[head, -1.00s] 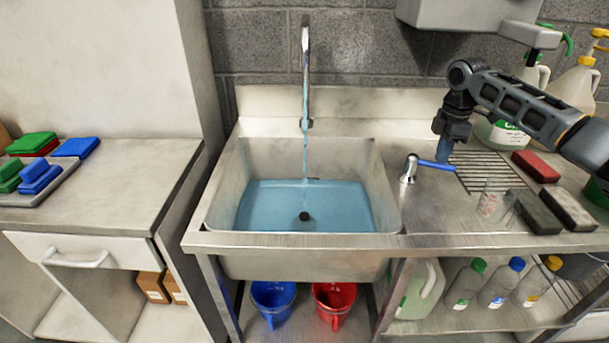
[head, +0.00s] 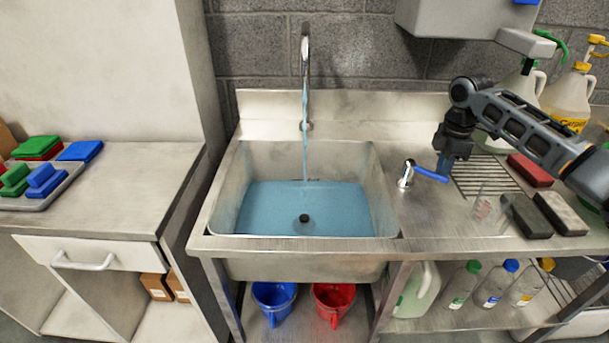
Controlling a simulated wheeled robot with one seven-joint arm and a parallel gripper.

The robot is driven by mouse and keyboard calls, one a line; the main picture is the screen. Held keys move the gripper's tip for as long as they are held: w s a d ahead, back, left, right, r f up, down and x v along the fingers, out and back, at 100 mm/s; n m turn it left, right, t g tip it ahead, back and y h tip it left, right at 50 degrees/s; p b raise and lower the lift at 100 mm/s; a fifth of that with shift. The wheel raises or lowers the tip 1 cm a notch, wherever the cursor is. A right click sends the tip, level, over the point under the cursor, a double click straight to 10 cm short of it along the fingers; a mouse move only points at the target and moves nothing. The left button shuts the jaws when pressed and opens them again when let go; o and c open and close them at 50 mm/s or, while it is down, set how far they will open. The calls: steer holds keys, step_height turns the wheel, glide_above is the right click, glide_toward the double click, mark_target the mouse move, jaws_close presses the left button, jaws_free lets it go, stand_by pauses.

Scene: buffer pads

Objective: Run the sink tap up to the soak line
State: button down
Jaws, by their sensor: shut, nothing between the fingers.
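The steel sink (head: 230,190) holds blue-tinted water (head: 265,208), and a dark drain or plug (head: 304,218) shows in it. The tall tap spout (head: 305,75) stands at the back, and a stream of water (head: 305,150) runs from it into the basin. The tap's blue lever (head: 431,174) sits on a chrome base (head: 406,176) right of the basin and points right. My gripper (head: 443,172) is shut and empty, pointing down at the lever's right end; I cannot tell whether it touches. No soak line can be made out in the basin.
Right of the lever are a ribbed drainer (head: 485,175), a clear beaker (head: 487,208), a red block (head: 530,169), dark blocks (head: 530,215) and jugs (head: 567,97). A tray of coloured pads (head: 60,185) is at left. Blue (head: 273,298) and red (head: 333,299) buckets stand below.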

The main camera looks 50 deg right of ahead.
steer(key=shift+a, duration=0.1)
steer(key=shift+s+a+r+p, duration=0.1)
steer(key=shift+s+a+p, duration=0.05)
steer(key=shift+a+p, duration=0.55)
steer(key=shift+a, duration=0.3)
